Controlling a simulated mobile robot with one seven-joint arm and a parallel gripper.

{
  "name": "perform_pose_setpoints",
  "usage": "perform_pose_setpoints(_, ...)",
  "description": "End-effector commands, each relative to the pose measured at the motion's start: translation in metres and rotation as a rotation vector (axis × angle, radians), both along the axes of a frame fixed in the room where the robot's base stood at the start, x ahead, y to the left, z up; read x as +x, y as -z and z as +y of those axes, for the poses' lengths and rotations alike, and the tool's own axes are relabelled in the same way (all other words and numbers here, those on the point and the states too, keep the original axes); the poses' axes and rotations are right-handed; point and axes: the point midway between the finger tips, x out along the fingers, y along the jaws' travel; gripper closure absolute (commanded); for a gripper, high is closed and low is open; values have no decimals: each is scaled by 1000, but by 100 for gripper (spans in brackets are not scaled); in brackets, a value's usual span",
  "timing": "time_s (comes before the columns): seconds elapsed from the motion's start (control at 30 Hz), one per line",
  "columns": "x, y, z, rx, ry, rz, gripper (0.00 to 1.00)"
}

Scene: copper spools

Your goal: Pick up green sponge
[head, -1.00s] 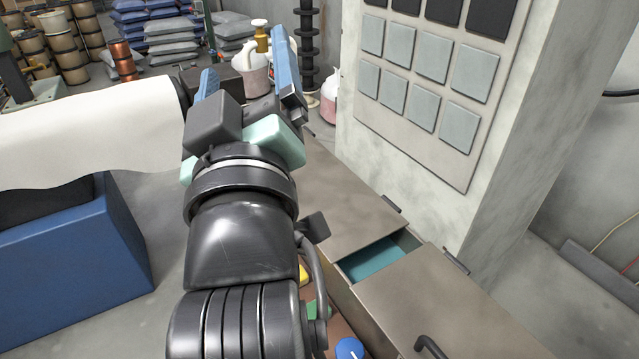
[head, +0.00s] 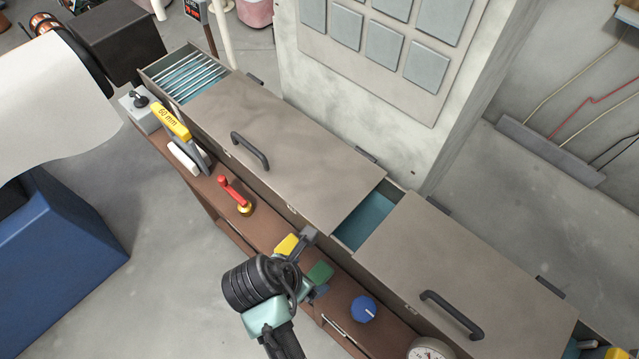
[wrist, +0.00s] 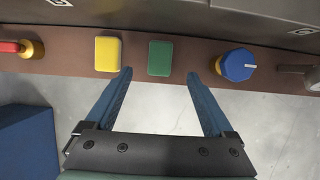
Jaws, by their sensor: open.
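The green sponge (head: 320,271) is a small green block lying on the narrow brown ledge in front of the drawer cabinet. In the wrist view the green sponge (wrist: 160,58) lies just beyond my fingertips, roughly centred between them. My gripper (wrist: 158,77) is open and empty, its two blue fingers spread on either side of the sponge's width. In the head view my wrist hides most of the fingers and part of the ledge.
A yellow block (wrist: 108,54) sits left of the sponge, and a blue knob-shaped object (wrist: 237,65) right of it. A red-handled brass valve (head: 236,196) is farther along the ledge (head: 205,187). The grey cabinet (head: 280,140) rises behind, with protruding handles. Open floor lies in front.

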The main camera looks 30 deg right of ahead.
Motion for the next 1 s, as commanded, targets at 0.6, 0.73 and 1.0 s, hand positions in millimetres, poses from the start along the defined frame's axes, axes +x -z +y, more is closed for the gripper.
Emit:
perform_pose_setpoints(0.6,5,65,-22,2,3,-4,12)
perform_pose_setpoints(0.73,6,75,-26,2,3,-4,12)
perform_pose_setpoints(1.0,7,79,-28,2,2,-7,12)
